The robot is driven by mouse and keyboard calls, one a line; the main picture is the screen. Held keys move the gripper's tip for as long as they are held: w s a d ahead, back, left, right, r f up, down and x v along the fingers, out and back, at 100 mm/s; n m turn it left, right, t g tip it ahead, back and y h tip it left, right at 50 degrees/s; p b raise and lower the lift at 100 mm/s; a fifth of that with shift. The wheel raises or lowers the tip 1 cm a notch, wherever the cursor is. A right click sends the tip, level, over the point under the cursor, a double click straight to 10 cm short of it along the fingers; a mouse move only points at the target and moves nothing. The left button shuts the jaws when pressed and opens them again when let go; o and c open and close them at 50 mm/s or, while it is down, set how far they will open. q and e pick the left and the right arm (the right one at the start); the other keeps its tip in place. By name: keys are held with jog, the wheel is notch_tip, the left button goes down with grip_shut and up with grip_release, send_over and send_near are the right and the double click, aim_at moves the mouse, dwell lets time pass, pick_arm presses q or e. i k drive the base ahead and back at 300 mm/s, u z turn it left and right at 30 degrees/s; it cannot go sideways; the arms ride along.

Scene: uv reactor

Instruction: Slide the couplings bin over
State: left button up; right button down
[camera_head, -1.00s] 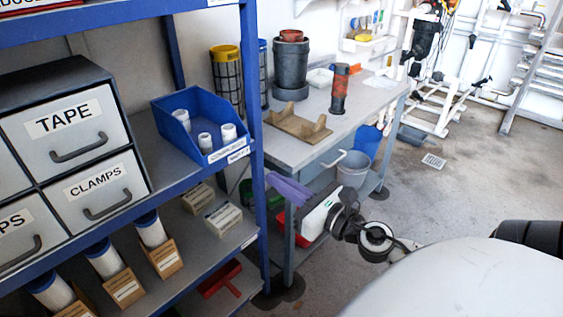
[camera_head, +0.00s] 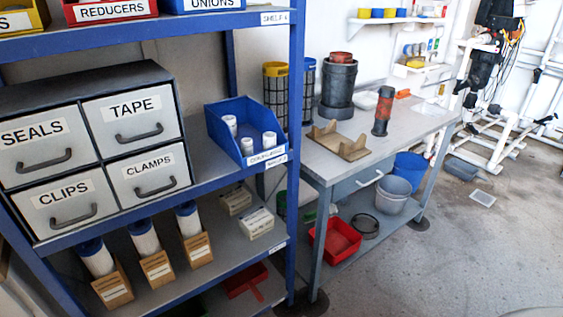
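The couplings bin (camera_head: 220,128) is a blue open-fronted bin with a white label on its front lip. It sits on the middle shelf (camera_head: 205,181) of the blue rack, near the shelf's right end and right of the grey drawer cabinet. Several white pipe couplings (camera_head: 248,145) stand inside it. The bin's front lip is close to the shelf's front edge. Neither of my grippers shows in the head view.
The grey drawer cabinet (camera_head: 100,171) fills the shelf's left part, with a gap before the bin. A blue rack post (camera_head: 295,100) stands right of the bin. A workbench (camera_head: 400,130) with a wooden cradle (camera_head: 340,142) stands further right. Open floor lies at the lower right.

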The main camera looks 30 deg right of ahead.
aim_at(253, 118)
jog(key=k, duration=0.25)
jog(key=z, duration=1.8)
jog(key=i, duration=1)
jog(key=u, duration=1.5)
